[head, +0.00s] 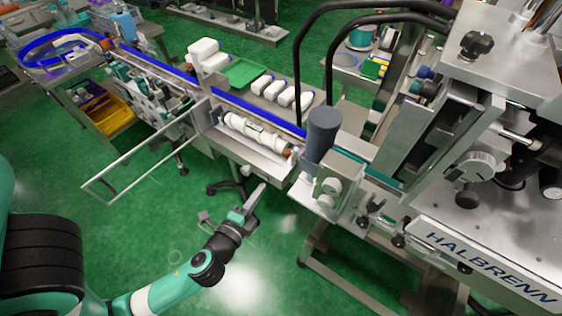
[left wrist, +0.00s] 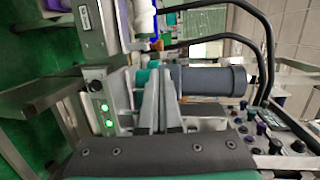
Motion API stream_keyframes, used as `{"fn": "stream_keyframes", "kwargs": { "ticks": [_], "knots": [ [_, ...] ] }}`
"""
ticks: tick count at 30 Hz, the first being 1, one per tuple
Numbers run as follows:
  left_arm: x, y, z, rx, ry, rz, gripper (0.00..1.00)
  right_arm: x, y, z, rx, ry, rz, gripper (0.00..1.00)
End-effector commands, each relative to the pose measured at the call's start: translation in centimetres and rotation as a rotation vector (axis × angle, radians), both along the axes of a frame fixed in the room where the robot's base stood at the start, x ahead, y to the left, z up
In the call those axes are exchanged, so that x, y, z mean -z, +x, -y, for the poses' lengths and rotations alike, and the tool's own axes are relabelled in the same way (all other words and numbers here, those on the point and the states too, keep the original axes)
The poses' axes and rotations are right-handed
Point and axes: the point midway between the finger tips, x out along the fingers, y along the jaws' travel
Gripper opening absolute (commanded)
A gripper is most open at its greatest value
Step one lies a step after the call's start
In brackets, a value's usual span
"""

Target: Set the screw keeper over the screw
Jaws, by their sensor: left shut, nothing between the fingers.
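A white feed screw (head: 257,133) lies level in a metal trough beside the conveyor, with a brownish end at its right. Its white end also shows at the top of the left wrist view (left wrist: 146,18). An open rectangular metal frame (head: 125,158) sticks out to the left of the screw trough. It looks like a swung-open guard, but I cannot tell whether it is the screw keeper. My left gripper (head: 260,190) is shut and empty, in front of and below the screw, apart from it. Its closed fingers (left wrist: 158,78) also show in the left wrist view. My right gripper is not in view.
A dark grey cylinder (head: 322,132) stands on the machine right of the screw. A box with green lights (left wrist: 103,108) is near my fingers in the wrist view. White bottles (head: 281,91) lie behind the blue conveyor rail.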

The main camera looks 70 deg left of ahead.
Motion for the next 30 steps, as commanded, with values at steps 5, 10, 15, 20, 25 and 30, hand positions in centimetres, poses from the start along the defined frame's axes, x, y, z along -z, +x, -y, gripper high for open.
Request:
{"fn": "stream_keyframes", "kwargs": {
  "ticks": [5,10,15,20,25,30],
  "knots": [
    [0.2,1.3,-1.2,-0.005,-0.002,0.001,0.00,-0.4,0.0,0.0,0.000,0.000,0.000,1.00],
    [0.5,3.9,-3.5,-0.007,-0.001,0.003,0.00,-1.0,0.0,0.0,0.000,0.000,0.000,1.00],
    [1.3,6.9,-5.7,-0.003,0.000,0.002,0.00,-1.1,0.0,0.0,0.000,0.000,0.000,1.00],
    [1.8,9.1,-7.6,-0.002,0.000,0.003,0.00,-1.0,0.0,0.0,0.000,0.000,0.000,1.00],
    [2.1,10.4,-8.6,0.000,-0.001,0.002,0.00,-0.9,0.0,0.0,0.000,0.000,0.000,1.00],
    [2.2,10.6,-8.8,0.001,0.000,0.002,0.00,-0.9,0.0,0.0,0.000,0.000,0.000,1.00]
  ]
}}
